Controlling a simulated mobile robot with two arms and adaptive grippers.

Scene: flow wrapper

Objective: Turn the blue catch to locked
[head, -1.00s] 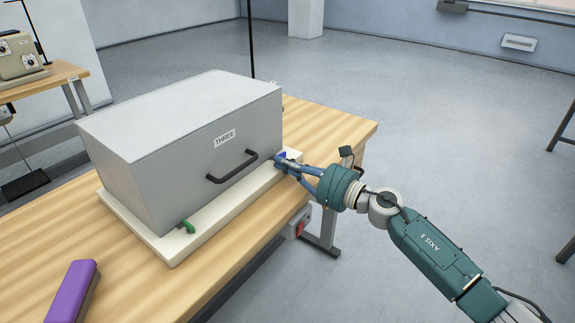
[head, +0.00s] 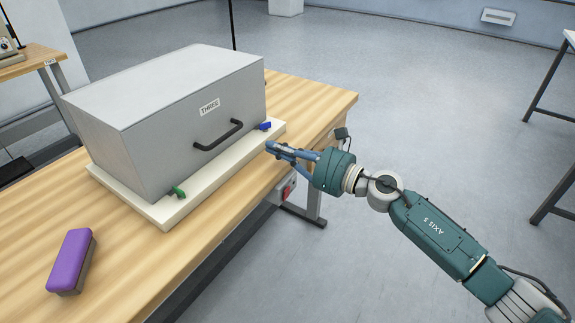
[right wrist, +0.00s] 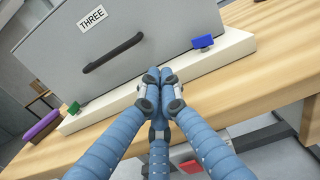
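The blue catch (head: 265,126) sits at the right end of the front of the grey box marked THREE (head: 180,125), on the pale base (head: 207,188). It shows as a flat blue block on a small round foot in the right wrist view (right wrist: 203,41). My right gripper (head: 271,148) is just in front of the base, apart from the catch. In the right wrist view its fingertips (right wrist: 160,76) are together, with nothing visible between them, left of and nearer than the catch. My left gripper is not in view.
A green catch (head: 178,192) is at the box's left front, and a black handle (head: 218,135) is between the catches. A purple-topped block (head: 71,262) lies on the wooden table (head: 130,285) at front left. A red switch (right wrist: 191,166) is below the table edge.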

